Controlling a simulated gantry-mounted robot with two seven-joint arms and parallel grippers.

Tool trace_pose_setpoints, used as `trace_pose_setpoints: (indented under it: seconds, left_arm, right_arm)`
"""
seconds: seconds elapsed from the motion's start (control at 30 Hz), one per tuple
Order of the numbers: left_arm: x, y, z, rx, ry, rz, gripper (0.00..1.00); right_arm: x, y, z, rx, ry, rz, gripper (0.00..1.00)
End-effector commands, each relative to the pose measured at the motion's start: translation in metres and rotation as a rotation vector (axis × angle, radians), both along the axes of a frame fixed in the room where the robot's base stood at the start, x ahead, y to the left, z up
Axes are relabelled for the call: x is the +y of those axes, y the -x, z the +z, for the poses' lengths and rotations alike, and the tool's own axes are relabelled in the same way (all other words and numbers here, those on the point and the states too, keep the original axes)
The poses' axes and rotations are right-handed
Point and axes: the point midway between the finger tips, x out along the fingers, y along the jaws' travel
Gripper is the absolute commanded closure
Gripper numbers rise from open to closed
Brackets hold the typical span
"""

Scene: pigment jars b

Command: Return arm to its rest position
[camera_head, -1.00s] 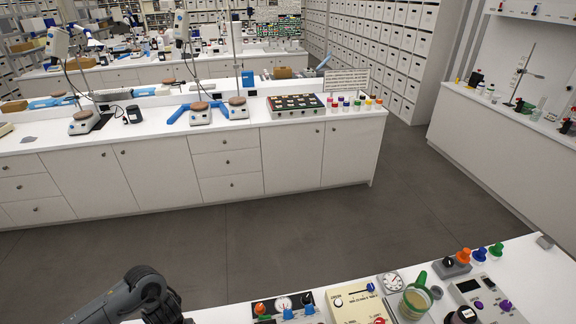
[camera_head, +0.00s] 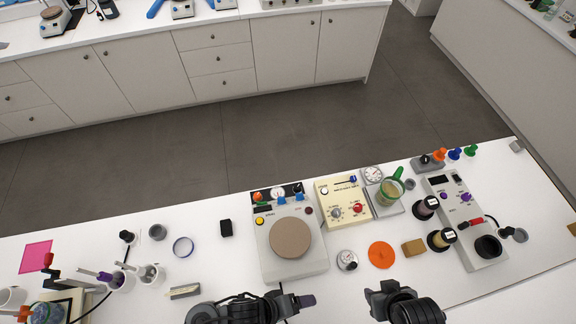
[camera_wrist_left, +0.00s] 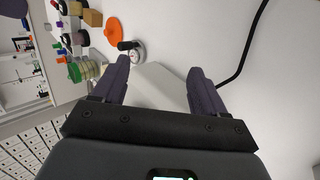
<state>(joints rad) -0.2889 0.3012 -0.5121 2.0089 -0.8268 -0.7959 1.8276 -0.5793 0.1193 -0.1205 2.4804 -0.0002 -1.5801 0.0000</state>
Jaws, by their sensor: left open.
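My left gripper (camera_head: 303,300) is at the bottom centre of the head view, low in front of the white bench, just below a device with a round brown plate (camera_head: 290,238). In the left wrist view the two dark fingers of my left gripper (camera_wrist_left: 158,76) are spread apart, with nothing held between them. A dark arm end, my right gripper (camera_head: 375,292), shows at the bottom, right of the left one; its fingers are too unclear to read.
The white bench (camera_head: 215,275) holds a cream control box (camera_head: 343,203), a green-handled cup (camera_head: 389,192), an orange disc (camera_head: 381,255), a round gauge (camera_head: 347,260) and a grey instrument (camera_head: 470,225). White cups and a pink sheet (camera_head: 36,256) are at left. Grey floor lies beyond.

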Motion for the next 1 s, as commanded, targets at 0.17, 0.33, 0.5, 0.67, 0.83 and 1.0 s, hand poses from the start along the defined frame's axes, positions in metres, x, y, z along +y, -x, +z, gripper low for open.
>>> trace_pose_setpoints:
  seconds: [0.17,0.33,0.5,0.67,0.83,1.0]
  left_arm:
    - [0.083,-0.037,0.053,-0.178,-0.225,0.173,0.28]
    - [0.177,-0.052,0.089,-0.252,-0.502,0.159,0.28]
    - [0.227,-0.049,0.115,-0.274,-0.684,-0.005,0.28]
    - [0.237,-0.034,0.114,-0.260,-0.752,-0.213,0.28]
    - [0.239,-0.028,0.112,-0.277,-0.783,-0.367,0.28]
    - [0.239,-0.028,0.112,-0.279,-0.785,-0.372,0.28]
  right_arm:
    - [0.000,0.000,0.018,0.000,-0.002,-0.003,0.57]
    - [0.000,0.000,0.019,0.000,-0.003,-0.002,0.57]
    - [0.000,0.000,0.018,0.001,-0.003,-0.002,0.57]
    - [0.000,0.000,0.018,0.001,-0.001,-0.002,0.57]
    - [0.000,0.000,0.018,0.001,0.000,-0.001,0.57]
    - [0.000,0.001,0.018,0.001,0.000,0.000,0.57]
